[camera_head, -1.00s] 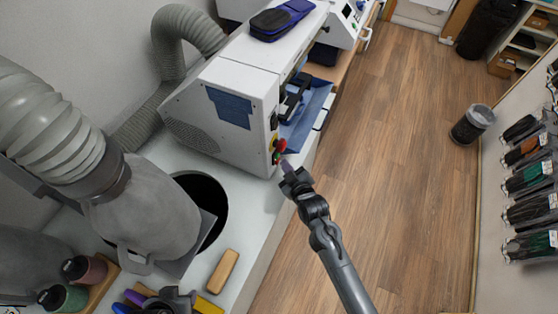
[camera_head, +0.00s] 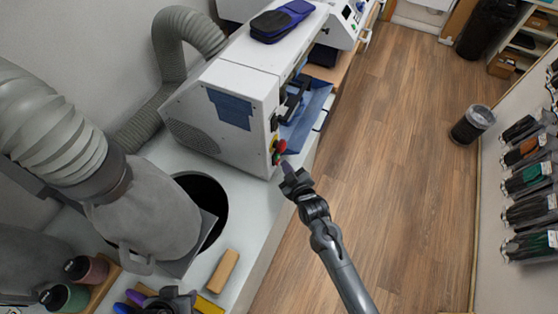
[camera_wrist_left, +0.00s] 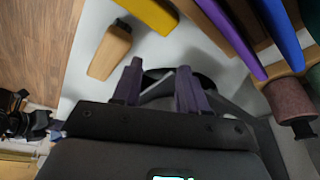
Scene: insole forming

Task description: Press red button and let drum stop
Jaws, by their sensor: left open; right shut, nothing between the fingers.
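The red button (camera_head: 281,146) is on the front of the white machine (camera_head: 235,70), by a yellow part and a small green spot. My right gripper (camera_head: 287,167) is shut and empty, its purple fingertips just below the red button in the head view. I cannot tell whether they touch it. No drum can be made out; the machine's inside is mostly hidden. My left gripper (camera_wrist_left: 157,70) is open and empty in the left wrist view, with its purple fingers apart above the white bench. Only part of it shows at the bottom of the head view.
A grey hose and dust bag stand beside a round dark hole (camera_head: 207,200) in the bench. A bin (camera_head: 472,124) stands on the open wooden floor at right.

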